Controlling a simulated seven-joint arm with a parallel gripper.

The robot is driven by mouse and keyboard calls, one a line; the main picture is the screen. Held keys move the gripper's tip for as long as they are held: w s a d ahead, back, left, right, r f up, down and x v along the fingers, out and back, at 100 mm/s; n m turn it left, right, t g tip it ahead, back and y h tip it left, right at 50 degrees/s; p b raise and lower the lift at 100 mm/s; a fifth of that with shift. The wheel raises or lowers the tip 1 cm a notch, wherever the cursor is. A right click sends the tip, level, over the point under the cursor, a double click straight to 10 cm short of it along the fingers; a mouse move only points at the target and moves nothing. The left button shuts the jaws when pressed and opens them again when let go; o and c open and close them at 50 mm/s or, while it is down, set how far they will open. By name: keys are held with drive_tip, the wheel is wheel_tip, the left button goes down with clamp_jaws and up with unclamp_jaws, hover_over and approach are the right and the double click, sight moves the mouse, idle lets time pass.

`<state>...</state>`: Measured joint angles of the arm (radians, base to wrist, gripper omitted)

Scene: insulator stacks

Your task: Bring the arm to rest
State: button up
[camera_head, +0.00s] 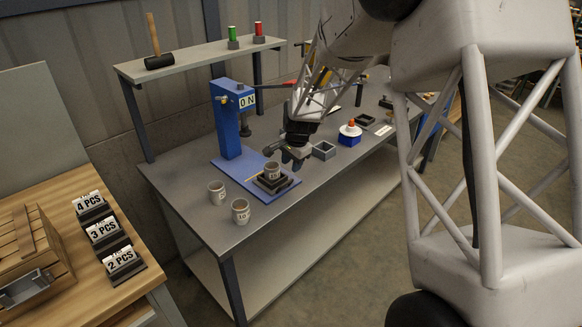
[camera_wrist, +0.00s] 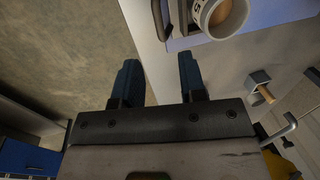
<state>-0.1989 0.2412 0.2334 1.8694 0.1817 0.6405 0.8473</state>
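My gripper (camera_head: 293,162) hangs over the grey workbench (camera_head: 217,229), just right of and behind a brown-grey cup (camera_head: 272,171). In the wrist view its two blue fingers (camera_wrist: 161,78) stand apart with nothing between them. The cup sits upright on a dark holder on the blue press base (camera_head: 241,181). It also shows at the top of the wrist view (camera_wrist: 221,14), outside the fingers. Whether the gripper touches anything is hard to tell in the head view.
The blue press column (camera_head: 231,122) stands left of my gripper. Two more cups, one farther (camera_head: 217,191) and one nearer (camera_head: 240,212), stand at the bench's left. A shelf (camera_head: 200,61) stands behind.

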drive_tip(key=shift+r, duration=0.1)
idle(0.3)
drive_tip(key=s+d+r+n, duration=0.2)
drive_tip(key=s+d+r, duration=0.3)
drive_tip(key=s+r, duration=0.45)
drive_tip(key=s+d+r+n, duration=0.2)
drive_tip(key=s+d+r, duration=0.4)
drive_tip(key=s, duration=0.6)
drive_tip(key=s+d+r+n+h, duration=0.1)
drive_tip(key=s+d+n, duration=0.1)
drive_tip(key=s, duration=1.1)
drive_tip(key=s+d+r+n+t, duration=0.1)
drive_tip(key=s+d, duration=0.4)
drive_tip(key=s, duration=0.8)
drive_tip(key=shift+r+n+h, duration=0.3)
drive_tip(key=shift+n+h, duration=0.1)
drive_tip(key=shift+n, duration=0.5)
